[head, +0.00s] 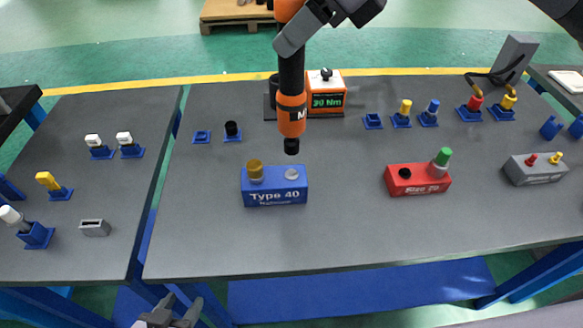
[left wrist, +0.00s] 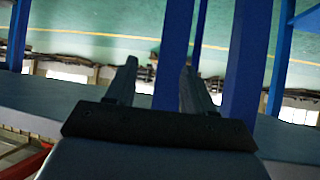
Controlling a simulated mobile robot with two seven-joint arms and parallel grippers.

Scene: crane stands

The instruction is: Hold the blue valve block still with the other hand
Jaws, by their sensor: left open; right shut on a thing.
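My right gripper (head: 292,45) is shut on an orange and black torque tool (head: 292,112), held nearly upright. The tool's black tip ends just above the silver top; contact cannot be told. My left gripper (head: 176,314) is open and empty, low before the table's front edge, apart from the block. Its spread fingers show in the left wrist view (left wrist: 160,90); the block does not.
A red block (head: 417,180) with a green cap and a grey block (head: 535,170) stand to the right. An orange "30 Nm" device (head: 328,94) is behind. Small blue holders stand around. The table before the blue block is clear.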

